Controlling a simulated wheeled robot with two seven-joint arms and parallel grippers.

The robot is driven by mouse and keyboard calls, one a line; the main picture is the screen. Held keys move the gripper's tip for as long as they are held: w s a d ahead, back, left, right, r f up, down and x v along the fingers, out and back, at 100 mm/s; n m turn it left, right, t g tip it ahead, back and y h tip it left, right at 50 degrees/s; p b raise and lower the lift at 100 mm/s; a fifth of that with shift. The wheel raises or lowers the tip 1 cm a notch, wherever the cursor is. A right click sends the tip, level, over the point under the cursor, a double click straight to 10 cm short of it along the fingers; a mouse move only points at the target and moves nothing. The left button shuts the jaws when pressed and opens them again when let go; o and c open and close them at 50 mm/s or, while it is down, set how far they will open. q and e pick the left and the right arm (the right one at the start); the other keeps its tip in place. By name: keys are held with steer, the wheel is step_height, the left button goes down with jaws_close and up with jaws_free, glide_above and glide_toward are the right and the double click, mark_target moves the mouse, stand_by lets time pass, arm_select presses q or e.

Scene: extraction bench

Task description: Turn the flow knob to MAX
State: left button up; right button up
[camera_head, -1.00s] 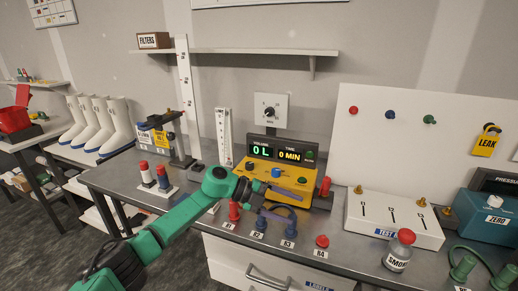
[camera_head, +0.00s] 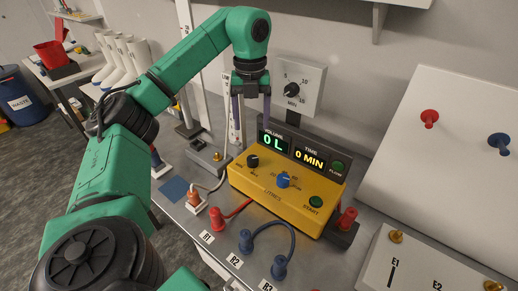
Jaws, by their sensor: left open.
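The yellow control box (camera_head: 285,205) sits on the grey bench with a black display unit (camera_head: 300,153) at its back reading 0 L and 0 MIN. A black knob (camera_head: 252,161) with small labels around it, one seeming to read MIN, is on the box's left side. I cannot read its exact setting. A blue knob (camera_head: 283,180) is at the middle, above the word LITRES, and a green START button (camera_head: 316,202) is at the right. My left gripper (camera_head: 251,120) points down with its fingers apart and empty, above and behind the black knob, not touching it. My right gripper is not in view.
A wall dial (camera_head: 292,88) is behind the box. Red plug (camera_head: 217,217) and blue plugs (camera_head: 246,240) with looping cables stand in front of it. A red post (camera_head: 346,219) is close at its right. A white panel (camera_head: 455,145) with pegs stands further right.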

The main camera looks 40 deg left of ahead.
arm_select(q)
steer(key=b, duration=0.2)
glide_above(253, 158)
steer(key=s, duration=0.1)
step_height(253, 158, down, 5)
steer(key=shift+r, duration=0.1)
steer(key=f, duration=0.2)
steer(key=f+p, duration=0.1)
steer(key=f, duration=0.1)
steer(key=w+f, duration=0.1)
steer(key=f, duration=0.2)
steer(key=shift+p, duration=0.35)
steer(key=shift+s+f, duration=0.15)
steer(key=shift+f, duration=0.1)
steer(key=shift+c, duration=0.9)
jaws_close()
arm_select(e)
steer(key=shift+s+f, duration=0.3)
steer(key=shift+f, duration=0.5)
